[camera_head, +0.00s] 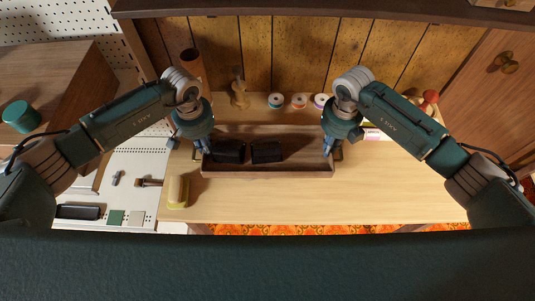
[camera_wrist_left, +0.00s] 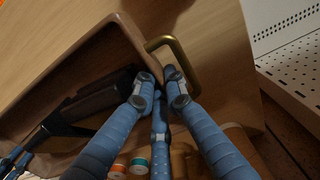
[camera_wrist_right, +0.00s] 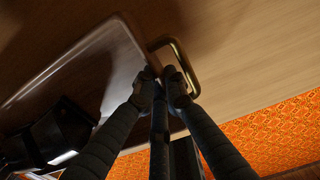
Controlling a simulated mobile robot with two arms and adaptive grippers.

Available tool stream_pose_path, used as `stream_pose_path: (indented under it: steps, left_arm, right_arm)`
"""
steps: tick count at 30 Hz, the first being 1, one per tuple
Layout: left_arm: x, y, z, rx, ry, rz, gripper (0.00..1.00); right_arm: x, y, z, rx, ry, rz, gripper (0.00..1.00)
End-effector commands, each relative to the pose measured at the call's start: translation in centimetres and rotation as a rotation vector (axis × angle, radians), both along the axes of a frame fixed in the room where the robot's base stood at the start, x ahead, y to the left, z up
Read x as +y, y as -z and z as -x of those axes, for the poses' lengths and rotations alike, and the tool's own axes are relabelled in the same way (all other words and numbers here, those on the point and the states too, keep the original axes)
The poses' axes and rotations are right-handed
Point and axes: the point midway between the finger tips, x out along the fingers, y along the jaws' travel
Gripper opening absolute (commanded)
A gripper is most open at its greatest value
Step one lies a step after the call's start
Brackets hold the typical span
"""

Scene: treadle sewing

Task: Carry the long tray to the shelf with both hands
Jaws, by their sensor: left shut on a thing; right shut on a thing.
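The long wooden tray (camera_head: 267,174) is in the middle of the table in the head view, with two black blocks (camera_head: 229,152) (camera_head: 266,152) in its left half. My left gripper (camera_head: 205,149) is at its left end. My right gripper (camera_head: 331,149) is at the right end. I cannot tell whether the tray touches the table.
A shelf edge (camera_head: 330,11) crosses the top of the head view. Several thread spools (camera_head: 299,101) and a wooden figure (camera_head: 239,93) stand behind the tray. A yellow object (camera_head: 178,191) lies at the front left. The table (camera_head: 400,196) is clear at the front right.

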Motion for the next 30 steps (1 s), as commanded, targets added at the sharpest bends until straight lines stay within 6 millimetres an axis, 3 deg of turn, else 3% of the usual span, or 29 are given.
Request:
stream_pose_path:
  steps: [3, 20, 30]
  left_arm:
    - [0.0, -0.9, -0.1, -0.002, 0.0, 0.001, 0.0]
    - [0.0, -0.8, -0.1, -0.002, 0.0, 0.0, 0.0]
    - [0.0, 2.1, -0.1, -0.003, 0.0, 0.0, 0.0]
  right_arm:
    - [0.0, -0.9, -0.1, -0.002, 0.001, 0.0, 0.0]
    - [0.0, -0.8, -0.1, -0.002, 0.001, 0.0, 0.0]
    - [0.0, 2.2, -0.1, -0.002, 0.001, 0.0, 0.0]
